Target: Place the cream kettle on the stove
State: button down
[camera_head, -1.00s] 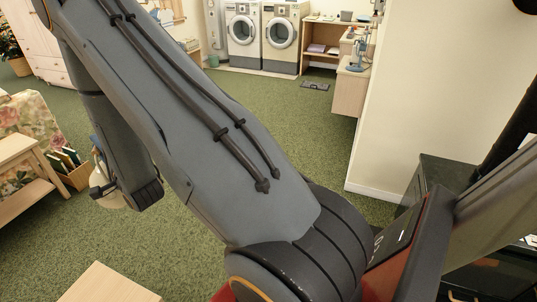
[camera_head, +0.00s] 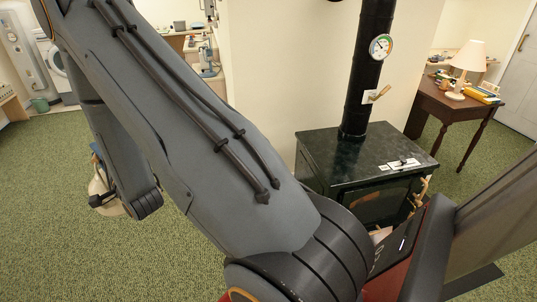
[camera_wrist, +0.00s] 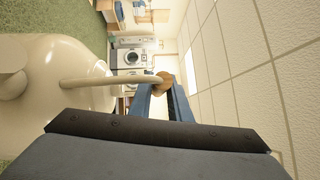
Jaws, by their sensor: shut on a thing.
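The cream kettle (camera_wrist: 75,85) fills the left of the wrist view, its curved handle reaching toward the blue fingers. My gripper (camera_wrist: 163,95) is shut on the kettle, around its handle. In the head view the kettle (camera_head: 109,206) hangs at the left, partly hidden behind my arm, above the carpet. The dark stove (camera_head: 365,152) stands right of centre, well apart from the kettle, with a black pipe (camera_head: 371,75) rising from the back of its flat top. A small light label or plate with a dark item lies near the top's front right.
A cream wall (camera_head: 265,80) stands behind and left of the stove. A wooden desk (camera_head: 452,105) with a lamp (camera_head: 468,62) is at the right. The green carpet (camera_head: 50,220) is open at the left. My arm hides much of the middle.

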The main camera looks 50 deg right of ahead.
aim_at(342, 159)
jog(key=z, duration=0.95)
jog(key=i, duration=1.15)
jog(key=z, duration=2.65)
